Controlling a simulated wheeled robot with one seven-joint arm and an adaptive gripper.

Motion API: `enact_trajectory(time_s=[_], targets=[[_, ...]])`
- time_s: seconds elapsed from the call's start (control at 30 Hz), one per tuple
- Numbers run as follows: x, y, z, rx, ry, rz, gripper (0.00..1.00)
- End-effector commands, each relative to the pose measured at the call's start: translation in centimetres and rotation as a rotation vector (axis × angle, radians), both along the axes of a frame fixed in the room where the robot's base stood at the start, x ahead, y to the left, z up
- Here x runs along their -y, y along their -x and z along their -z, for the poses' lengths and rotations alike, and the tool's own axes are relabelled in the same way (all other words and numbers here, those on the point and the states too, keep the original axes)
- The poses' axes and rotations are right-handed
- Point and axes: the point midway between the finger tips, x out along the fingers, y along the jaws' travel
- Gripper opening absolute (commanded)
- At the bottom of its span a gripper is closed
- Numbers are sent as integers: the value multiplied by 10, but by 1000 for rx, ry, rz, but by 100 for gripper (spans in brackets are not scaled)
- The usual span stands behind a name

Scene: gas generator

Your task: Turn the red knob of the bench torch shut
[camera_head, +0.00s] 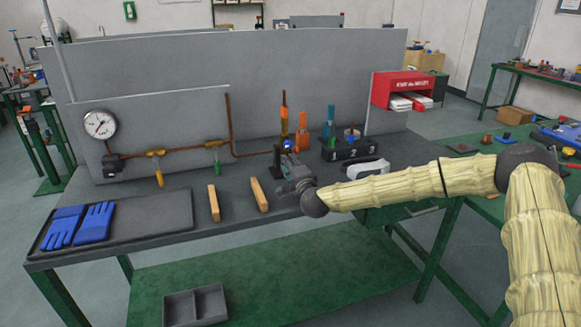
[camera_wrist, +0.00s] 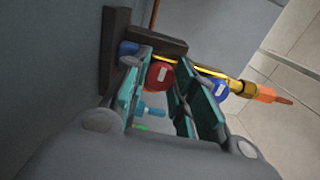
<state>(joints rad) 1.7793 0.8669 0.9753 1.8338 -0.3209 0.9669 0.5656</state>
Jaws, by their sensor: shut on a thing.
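The bench torch (camera_head: 284,128) stands upright near the back of the grey bench, with an orange upper part and a blue knob (camera_head: 287,144). In the wrist view it appears as a yellow tube (camera_wrist: 205,70) with an orange end, the blue knob (camera_wrist: 221,90) beside it. The red knob (camera_wrist: 159,76) lies between the teal finger pads of my gripper (camera_wrist: 167,70), which is shut on it. In the head view my gripper (camera_head: 288,172) reaches the torch's lower part from the front right, and it hides the red knob there.
A pressure gauge (camera_head: 100,124) and copper pipe with yellow and green valve handles are at the left. Two wooden blocks (camera_head: 214,203) and a dark tray (camera_head: 150,212) with blue gloves lie in front. A black toolbox (camera_head: 345,152) stands to the right. A grey panel rises behind.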

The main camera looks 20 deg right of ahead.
Motion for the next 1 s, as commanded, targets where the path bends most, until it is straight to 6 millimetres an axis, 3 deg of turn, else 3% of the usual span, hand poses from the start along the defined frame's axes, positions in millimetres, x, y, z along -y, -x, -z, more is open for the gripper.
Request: enact_trajectory(time_s=[0.27,1.0], targets=[[1,0,8,-4,-159,3,3],[1,0,9,-27,-824,2,3]])
